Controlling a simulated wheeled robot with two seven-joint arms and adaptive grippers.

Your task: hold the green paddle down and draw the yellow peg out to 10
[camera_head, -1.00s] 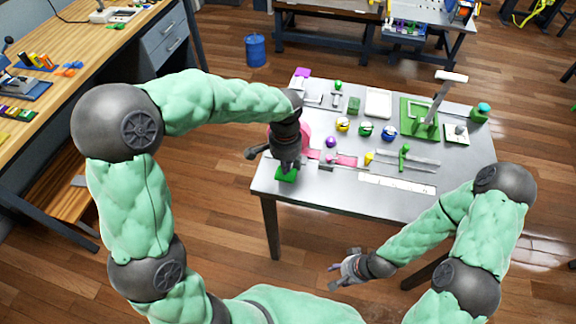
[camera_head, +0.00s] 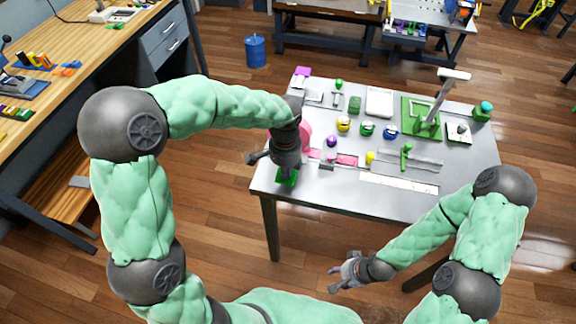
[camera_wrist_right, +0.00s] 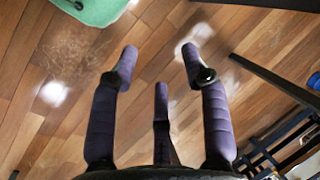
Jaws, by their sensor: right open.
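The green paddle (camera_head: 293,181) is at the table's near left corner, largely covered by my left gripper (camera_head: 287,173). That gripper points down right at the paddle; contact looks likely, but its fingers are too hidden to tell open or shut. The yellow peg (camera_head: 370,158) stands at the right end of a pink strap (camera_head: 347,160), behind a white scale strip (camera_head: 398,185) whose marks are too small to read. My right gripper (camera_head: 335,287) is low in front of the table, away from the peg. In the right wrist view it is open and empty (camera_wrist_right: 158,70), above the floor.
A green slider (camera_head: 405,157) on a grey rail stands just right of the peg. Several coloured knobs (camera_head: 367,129) are behind the strap. A green base with a tall lever (camera_head: 433,108) is at the back right.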

